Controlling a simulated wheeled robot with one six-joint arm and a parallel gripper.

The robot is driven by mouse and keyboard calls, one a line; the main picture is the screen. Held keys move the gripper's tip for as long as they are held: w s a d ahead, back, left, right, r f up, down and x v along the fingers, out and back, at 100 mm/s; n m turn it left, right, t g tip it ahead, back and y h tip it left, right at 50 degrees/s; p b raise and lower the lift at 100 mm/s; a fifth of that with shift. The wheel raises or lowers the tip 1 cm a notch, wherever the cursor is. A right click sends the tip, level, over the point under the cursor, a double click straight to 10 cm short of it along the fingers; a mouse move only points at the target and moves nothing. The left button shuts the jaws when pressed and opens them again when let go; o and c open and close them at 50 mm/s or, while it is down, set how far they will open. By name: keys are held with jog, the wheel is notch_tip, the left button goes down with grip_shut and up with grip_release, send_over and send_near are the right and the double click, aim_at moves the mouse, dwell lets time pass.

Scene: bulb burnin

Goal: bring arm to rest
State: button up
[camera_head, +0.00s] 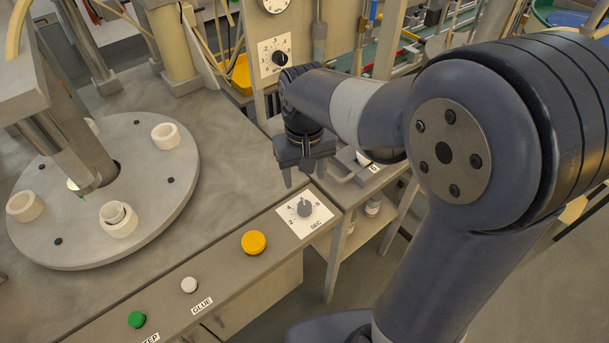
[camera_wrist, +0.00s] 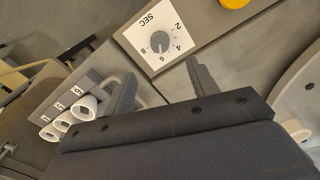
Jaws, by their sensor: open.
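My gripper (camera_head: 303,176) hangs from the bent arm above the right edge of the machine table, just beyond the dial marked SEC (camera_head: 305,209). In the wrist view my gripper (camera_wrist: 158,85) shows two fingers wide apart with nothing between them. The SEC dial (camera_wrist: 159,42) lies past the fingertips there. Whether the fingers touch any surface cannot be told.
A round turntable (camera_head: 150,220) with several white ring holders stands at left. Yellow (camera_head: 253,242), white (camera_head: 189,285) and green (camera_head: 137,319) buttons line the front panel. A small rack (camera_wrist: 62,105) with numbered white cups is beside my gripper. A second dial (camera_head: 279,58) stands behind.

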aim_at(305, 205)
notch_tip(305, 205, down, 11)
dwell(0.7)
